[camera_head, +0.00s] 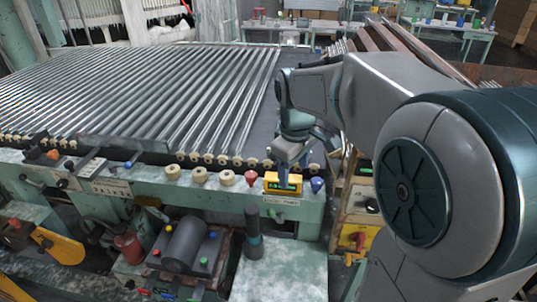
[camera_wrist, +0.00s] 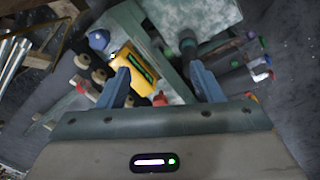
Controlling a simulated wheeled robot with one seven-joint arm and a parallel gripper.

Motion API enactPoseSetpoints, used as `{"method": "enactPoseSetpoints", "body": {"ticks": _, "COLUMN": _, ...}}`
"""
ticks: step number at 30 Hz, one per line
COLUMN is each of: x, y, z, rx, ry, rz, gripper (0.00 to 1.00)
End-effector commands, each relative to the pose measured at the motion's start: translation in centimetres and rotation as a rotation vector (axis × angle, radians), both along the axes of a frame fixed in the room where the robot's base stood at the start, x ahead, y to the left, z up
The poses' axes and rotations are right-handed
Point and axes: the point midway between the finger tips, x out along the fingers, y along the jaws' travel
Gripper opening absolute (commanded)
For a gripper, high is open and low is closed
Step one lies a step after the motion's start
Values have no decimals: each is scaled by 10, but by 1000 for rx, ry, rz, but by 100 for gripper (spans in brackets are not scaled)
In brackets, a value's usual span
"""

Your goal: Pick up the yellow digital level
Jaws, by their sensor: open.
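The yellow digital level (camera_head: 283,184) sits on the green machine ledge in the head view, between a red funnel-shaped piece (camera_head: 251,178) and a blue one (camera_head: 316,184). It has a dark green display. In the wrist view the level (camera_wrist: 132,69) lies tilted, just beyond and beside the left finger, which overlaps its lower edge. My gripper (camera_head: 288,160) is above and close to the level in the head view. In the wrist view my gripper (camera_wrist: 162,80) has its blue fingers wide apart, with nothing held between them. Whether a finger touches the level, I cannot tell.
Several cream rings (camera_head: 200,175) stand on the ledge to the left. The roller bed (camera_head: 150,95) lies behind it. Below are a dark upright cylinder (camera_head: 253,232) on a pale worn table (camera_head: 280,270) and a grey motor-like cylinder (camera_head: 186,243).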

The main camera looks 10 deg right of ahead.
Motion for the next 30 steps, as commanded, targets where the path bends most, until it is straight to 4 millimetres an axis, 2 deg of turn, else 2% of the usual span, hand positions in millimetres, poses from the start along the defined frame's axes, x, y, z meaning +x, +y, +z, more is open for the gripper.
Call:
{"method": "enactPoseSetpoints", "body": {"ticks": 1, "x": 22, "y": 0, "z": 3, "rx": -4, "ry": 23, "rz": 79, "gripper": 60}}
{"method": "enactPoseSetpoints", "body": {"ticks": 6, "x": 75, "y": -3, "z": 4, "rx": -2, "ry": 78, "rz": 329, "gripper": 60}}
{"method": "enactPoseSetpoints", "body": {"ticks": 9, "x": 96, "y": -4, "z": 2, "rx": 5, "ry": 97, "rz": 435, "gripper": 60}}
{"method": "enactPoseSetpoints", "body": {"ticks": 12, "x": 109, "y": -6, "z": 0, "rx": 12, "ry": 109, "rz": 504, "gripper": 60}}
{"method": "enactPoseSetpoints", "body": {"ticks": 17, "x": 116, "y": -7, "z": -10, "rx": 16, "ry": 116, "rz": 547, "gripper": 60}}
{"method": "enactPoseSetpoints", "body": {"ticks": 27, "x": 116, "y": -7, "z": -72, "rx": 16, "ry": 118, "rz": 548, "gripper": 60}}
{"method": "enactPoseSetpoints", "body": {"ticks": 30, "x": 116, "y": -7, "z": -83, "rx": 16, "ry": 116, "rz": 548, "gripper": 60}}
